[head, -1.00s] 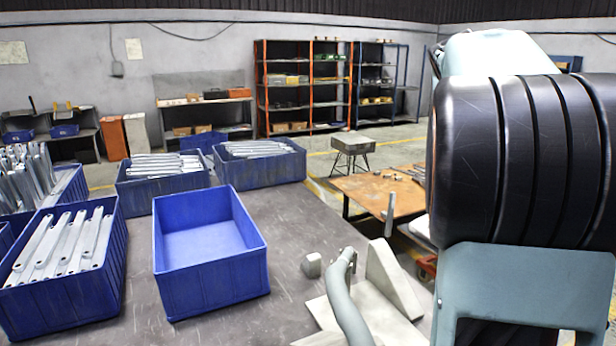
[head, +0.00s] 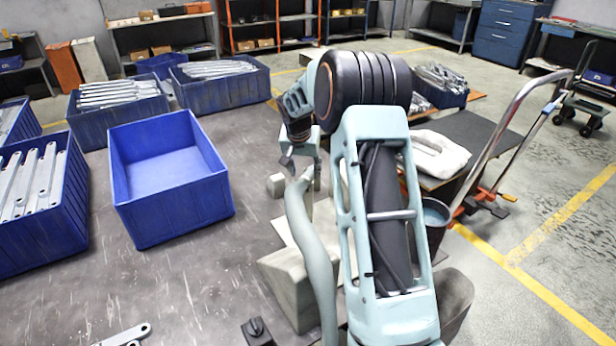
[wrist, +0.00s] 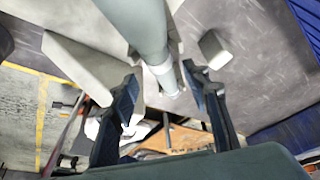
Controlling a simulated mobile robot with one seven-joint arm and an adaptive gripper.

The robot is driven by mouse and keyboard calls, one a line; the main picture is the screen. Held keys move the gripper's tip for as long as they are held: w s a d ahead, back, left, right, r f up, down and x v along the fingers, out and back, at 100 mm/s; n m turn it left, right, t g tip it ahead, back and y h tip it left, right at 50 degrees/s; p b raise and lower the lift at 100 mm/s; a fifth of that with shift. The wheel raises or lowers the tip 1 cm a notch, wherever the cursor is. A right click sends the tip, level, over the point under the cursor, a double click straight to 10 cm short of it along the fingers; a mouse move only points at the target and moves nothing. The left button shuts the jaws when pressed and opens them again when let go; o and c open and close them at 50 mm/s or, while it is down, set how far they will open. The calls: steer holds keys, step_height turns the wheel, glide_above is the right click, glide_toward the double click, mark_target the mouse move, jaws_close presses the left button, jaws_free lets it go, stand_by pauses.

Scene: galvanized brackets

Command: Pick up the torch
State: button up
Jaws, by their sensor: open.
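The torch appears to be the grey-green curved tube (head: 312,240) standing beside a pale angular stand on the dark worktop; its upper end lies near my gripper in the head view. My gripper (head: 289,163) is small and partly hidden by my arm there. In the wrist view, the torch (wrist: 147,32) runs down from the top edge, and its narrower end reaches between the open fingers of my gripper (wrist: 160,92). Whether the fingers touch it, I cannot tell.
An empty blue bin (head: 175,215) is to the left, with bins of metal brackets (head: 40,215) beyond. The worktop (head: 180,290) is mostly clear in front.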

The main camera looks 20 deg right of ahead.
mark_target(305, 176)
steer(key=shift+w+x, duration=0.2)
steer(key=shift+x, duration=2.9)
steer(key=shift+r, duration=0.1)
steer(key=shift+c, duration=0.5)
steer(key=shift+r, duration=0.1)
jaws_close()
